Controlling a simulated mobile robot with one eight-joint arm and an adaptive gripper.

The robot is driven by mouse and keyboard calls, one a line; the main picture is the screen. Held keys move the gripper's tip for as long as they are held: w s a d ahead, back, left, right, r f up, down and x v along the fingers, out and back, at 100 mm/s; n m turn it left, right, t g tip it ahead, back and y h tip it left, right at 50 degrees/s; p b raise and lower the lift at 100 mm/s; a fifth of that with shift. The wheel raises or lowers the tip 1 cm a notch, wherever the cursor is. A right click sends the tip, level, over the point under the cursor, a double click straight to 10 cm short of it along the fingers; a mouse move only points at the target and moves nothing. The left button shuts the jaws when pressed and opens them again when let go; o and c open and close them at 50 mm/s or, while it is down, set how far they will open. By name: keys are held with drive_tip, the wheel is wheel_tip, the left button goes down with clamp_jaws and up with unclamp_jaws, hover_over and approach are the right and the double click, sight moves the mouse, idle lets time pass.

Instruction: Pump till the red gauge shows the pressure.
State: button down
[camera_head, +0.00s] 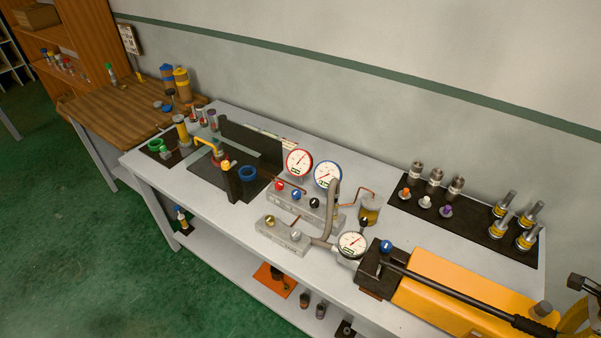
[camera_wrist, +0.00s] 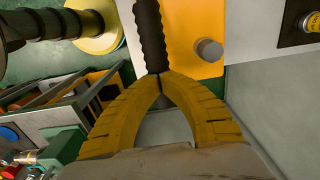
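The red-rimmed gauge (camera_head: 299,162) stands upright behind the manifold block; its needle is too small to read surely. The yellow pump (camera_head: 445,290) lies at the bench's right front, with a long black lever (camera_head: 455,296) along its top. The lever's ribbed black grip (camera_head: 533,327) reaches the right edge and also shows in the wrist view (camera_wrist: 150,40). My gripper (camera_wrist: 160,78) has yellow curved fingers that close together at the grip's end, and they appear to pinch it. The contact itself is partly hidden. The gripper shows only partly in the head view, at the lower right corner.
A blue-rimmed gauge (camera_head: 327,175) stands beside the red one, and a white gauge (camera_head: 351,244) sits by the pump. A black mat (camera_head: 470,222) with metal fittings lies behind the pump. A dark upright panel (camera_head: 252,142) stands left.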

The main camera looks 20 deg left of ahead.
drive_tip(key=shift+f, duration=0.25)
drive_tip(key=shift+w+a+r+p, duration=0.1)
drive_tip(key=shift+a+r+p, duration=0.1)
drive_tip(key=shift+r+p, duration=0.95)
drive_tip(key=shift+a+r+p, duration=0.15)
drive_tip(key=shift+r+p, duration=0.3)
drive_tip(key=shift+r, duration=1.25)
wheel_tip(320, 180, up, 7)
drive_tip(key=a+p, duration=0.2)
drive_tip(key=p, duration=0.2)
drive_tip(key=shift+w, duration=0.2)
drive_tip(key=shift+f, duration=0.1)
wheel_tip(320, 180, up, 5)
drive_tip(key=p, duration=0.3)
